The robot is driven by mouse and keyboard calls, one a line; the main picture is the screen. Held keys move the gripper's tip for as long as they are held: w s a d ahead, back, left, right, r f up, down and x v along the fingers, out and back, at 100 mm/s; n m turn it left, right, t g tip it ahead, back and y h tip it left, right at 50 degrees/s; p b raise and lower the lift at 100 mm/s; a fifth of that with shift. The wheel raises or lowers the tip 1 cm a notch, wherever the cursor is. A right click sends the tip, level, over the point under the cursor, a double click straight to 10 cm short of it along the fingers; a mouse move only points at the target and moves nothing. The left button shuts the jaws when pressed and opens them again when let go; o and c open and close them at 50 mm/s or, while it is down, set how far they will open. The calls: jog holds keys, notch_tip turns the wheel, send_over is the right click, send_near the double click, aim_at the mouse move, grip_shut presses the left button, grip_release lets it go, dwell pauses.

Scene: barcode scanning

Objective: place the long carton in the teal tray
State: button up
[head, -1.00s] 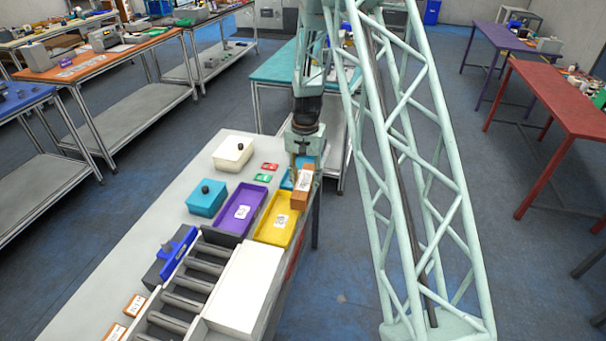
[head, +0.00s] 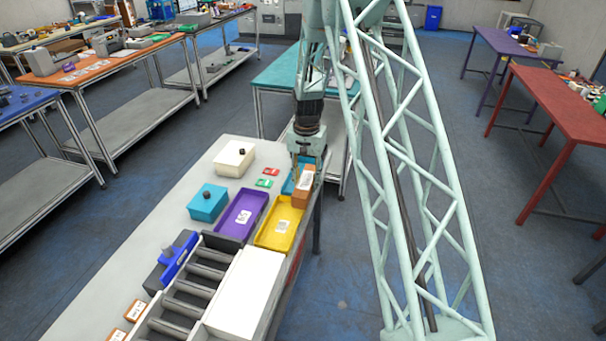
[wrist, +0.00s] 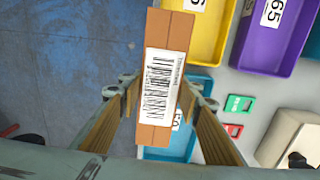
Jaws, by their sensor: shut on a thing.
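The long carton (head: 303,187) is brown with a white barcode label. My gripper (wrist: 160,93) is shut on it, with a finger on each of its long sides in the wrist view, where the carton (wrist: 157,112) runs up the picture. The teal tray (head: 288,184) is at the far right end of the bench, mostly hidden behind the carton and gripper in the head view. In the wrist view the tray (wrist: 178,152) lies below one end of the carton. The carton appears held above it; the exact height cannot be told.
The yellow tray (head: 266,235) and purple tray (head: 227,230) sit beside the teal tray. A teal box (head: 207,207), a white box (head: 233,163) and small red (head: 271,171) and green (head: 263,183) cards are nearby. The bench's right edge drops to open floor.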

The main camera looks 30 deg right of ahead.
jog(key=w+d, duration=0.1)
jog(key=w, duration=0.2)
jog(key=w+d, duration=0.2)
jog(key=w, duration=0.2)
jog(key=w+d+f, duration=0.1)
jog(key=w, duration=0.3)
jog(key=shift+w+d, duration=0.1)
jog(key=shift+d, duration=0.05)
jog(key=shift+f, duration=0.1)
jog(key=shift+f, duration=1.7)
jog(key=shift+f, duration=0.15)
jog(key=o, duration=0.8)
jog(key=shift+r, duration=0.2)
